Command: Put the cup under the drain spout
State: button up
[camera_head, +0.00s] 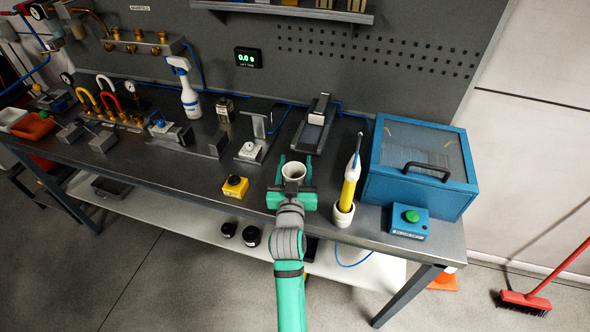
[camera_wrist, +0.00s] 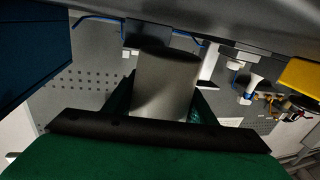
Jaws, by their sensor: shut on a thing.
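A pale, open-topped cup (camera_head: 293,171) is between the green fingers of my gripper (camera_head: 294,176), over the front of the bench. My gripper is shut on it, and the cup looks about upright. In the wrist view, the cup (camera_wrist: 163,85) appears as a grey cylinder between the fingers, and the picture is upside down. I cannot tell for certain which part is the drain spout. A grey bracket (camera_head: 259,107) with a blue hose stands farther back and to the left of the cup. The gap between the cup's base and the bench is hidden.
A yellow button box (camera_head: 235,187) is left of my gripper. A yellow tool stands in a white holder (camera_head: 344,214) close on the right, before a blue cabinet (camera_head: 423,168). A grey sloped fixture (camera_head: 315,124) is behind.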

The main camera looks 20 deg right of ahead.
jog(key=shift+a+f, duration=0.15)
jog(key=shift+f, duration=0.95)
jog(key=shift+f, duration=0.15)
jog(key=o, duration=1)
